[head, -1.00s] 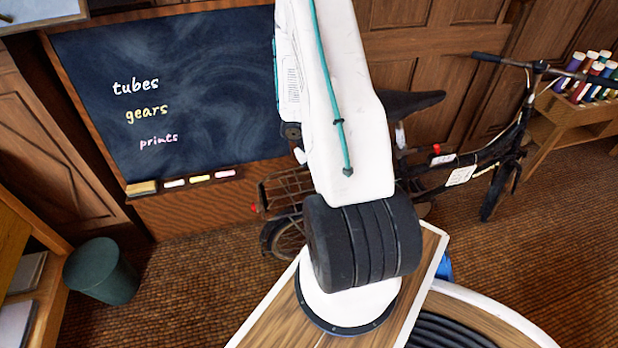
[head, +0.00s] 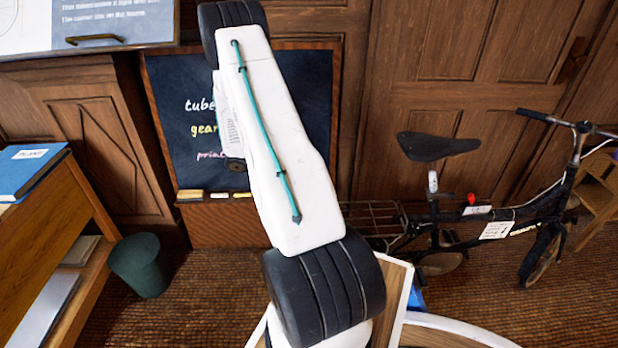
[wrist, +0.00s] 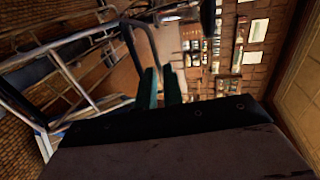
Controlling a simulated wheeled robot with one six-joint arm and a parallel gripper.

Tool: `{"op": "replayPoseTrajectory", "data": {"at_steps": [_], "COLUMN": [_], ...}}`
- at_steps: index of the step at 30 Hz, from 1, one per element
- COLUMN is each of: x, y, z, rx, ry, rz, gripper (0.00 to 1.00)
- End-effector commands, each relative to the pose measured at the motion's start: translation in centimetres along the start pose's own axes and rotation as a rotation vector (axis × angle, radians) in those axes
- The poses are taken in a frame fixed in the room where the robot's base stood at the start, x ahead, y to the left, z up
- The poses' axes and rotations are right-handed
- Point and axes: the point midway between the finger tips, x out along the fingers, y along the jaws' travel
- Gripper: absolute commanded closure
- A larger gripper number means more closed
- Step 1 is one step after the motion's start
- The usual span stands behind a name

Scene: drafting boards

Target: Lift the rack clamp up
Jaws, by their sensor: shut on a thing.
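The bicycle's rear rack (head: 372,212) sits behind the saddle in the head view, partly hidden by my arm. In the wrist view its metal bars (wrist: 75,62) fill the left side. A dark curved bar, which looks like the rack clamp (wrist: 153,45), runs down to the fingers of my gripper (wrist: 160,88). The two dark teal fingers are close together, shut on this bar. How far the clamp stands from the rack is hard to tell. My gripper and the clamp are hidden in the head view.
The black bicycle (head: 480,215) stands against the wood-panelled wall, its saddle (head: 438,146) right of my arm. A chalkboard (head: 175,130) is behind my arm. A green bin (head: 140,266) and a shelf with a blue book (head: 25,172) are at the left. Brown floor is open between.

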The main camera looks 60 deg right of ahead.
Motion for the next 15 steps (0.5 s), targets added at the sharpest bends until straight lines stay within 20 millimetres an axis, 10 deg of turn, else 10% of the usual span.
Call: {"op": "replayPoseTrajectory", "data": {"at_steps": [15], "x": [-7.5], "y": [3.2], "z": [0.0], "rx": [-0.008], "ry": [0.017], "rz": [0.008], "gripper": [1.00]}}
